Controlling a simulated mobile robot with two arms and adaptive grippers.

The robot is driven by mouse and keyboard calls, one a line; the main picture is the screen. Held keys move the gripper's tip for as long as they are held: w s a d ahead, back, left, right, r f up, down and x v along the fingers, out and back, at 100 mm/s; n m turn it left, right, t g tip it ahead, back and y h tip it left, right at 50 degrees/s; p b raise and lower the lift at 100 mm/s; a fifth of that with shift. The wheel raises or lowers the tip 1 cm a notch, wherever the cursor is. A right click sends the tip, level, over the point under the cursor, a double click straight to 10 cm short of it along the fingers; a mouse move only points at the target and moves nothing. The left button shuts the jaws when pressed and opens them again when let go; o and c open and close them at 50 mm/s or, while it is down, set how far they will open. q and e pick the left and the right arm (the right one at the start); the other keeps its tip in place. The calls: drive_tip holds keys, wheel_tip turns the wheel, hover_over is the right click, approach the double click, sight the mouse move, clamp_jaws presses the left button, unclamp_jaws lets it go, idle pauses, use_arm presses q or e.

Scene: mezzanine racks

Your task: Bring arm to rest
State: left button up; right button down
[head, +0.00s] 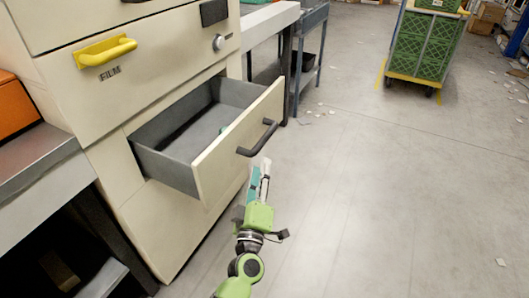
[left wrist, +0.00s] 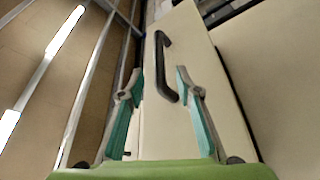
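My left gripper (head: 260,180) is in front of the open drawer (head: 228,150), just below its dark handle (head: 258,138) in the head view. In the left wrist view the two teal-padded fingers (left wrist: 155,95) are spread apart with nothing between them. The handle (left wrist: 164,66) shows beyond the fingertips, apart from them. The drawer is pulled out of the cream cabinet (head: 165,62); most of its grey floor looks bare, with a small greenish bit by the front panel. My right gripper is not in view.
A yellow handle (head: 105,51) marked FILM is on the cabinet above the drawer. A grey bench (head: 45,165) stands at left and a table (head: 268,22) behind the cabinet. A cart with green crates (head: 422,45) is at the back right. The floor at right is mostly clear.

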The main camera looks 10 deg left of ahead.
use_arm(q)
drive_tip(key=shift+d, duration=0.1)
